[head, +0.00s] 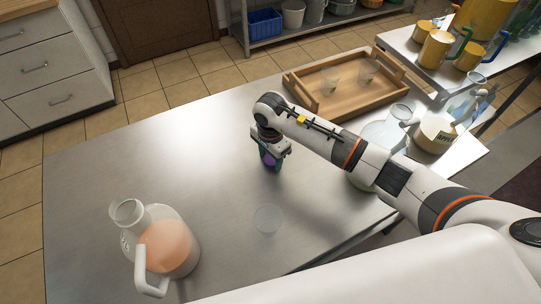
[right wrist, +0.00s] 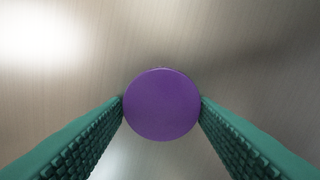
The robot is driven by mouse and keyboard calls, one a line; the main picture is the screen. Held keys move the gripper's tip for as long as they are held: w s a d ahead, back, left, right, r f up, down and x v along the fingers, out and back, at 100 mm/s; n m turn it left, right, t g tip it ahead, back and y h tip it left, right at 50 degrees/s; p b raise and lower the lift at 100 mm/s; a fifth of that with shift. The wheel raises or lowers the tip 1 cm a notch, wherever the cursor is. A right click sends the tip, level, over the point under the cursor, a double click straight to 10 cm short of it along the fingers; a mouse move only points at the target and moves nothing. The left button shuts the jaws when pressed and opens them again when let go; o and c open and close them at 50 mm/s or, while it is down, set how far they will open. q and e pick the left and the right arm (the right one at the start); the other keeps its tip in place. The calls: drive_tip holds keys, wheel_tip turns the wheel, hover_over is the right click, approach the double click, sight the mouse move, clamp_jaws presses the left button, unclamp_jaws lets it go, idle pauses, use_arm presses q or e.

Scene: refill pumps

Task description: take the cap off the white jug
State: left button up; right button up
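My right gripper (head: 270,160) points down over the middle of the metal table. Its green fingers are shut on a round purple cap (right wrist: 162,104), which also shows between the fingers in the head view (head: 269,158). I cannot tell whether the cap touches the table. A whitish translucent jug (head: 185,225) with peach-coloured contents stands upright at the table's front left. Its mouth is uncapped and its handle faces the front. Another pale jug (head: 436,134) with a label stands at the right. A jug beside it is partly hidden by my right arm. My left gripper is not in view.
A wooden tray (head: 305,97) with two clear cups stands at the back right. A small translucent round item (head: 267,219) is on the table in front of my gripper. Yellow pitchers (head: 436,50) stand on a side table.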

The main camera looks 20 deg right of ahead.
sight(271, 160)
drive_tip(key=shift+o, duration=1.2)
drive_tip(key=shift+r, duration=0.55)
wheel_tip(271, 160, up, 11)
drive_tip(key=b, duration=0.1)
drive_tip(key=shift+r+b, duration=0.15)
drive_tip(key=shift+b, duration=0.2)
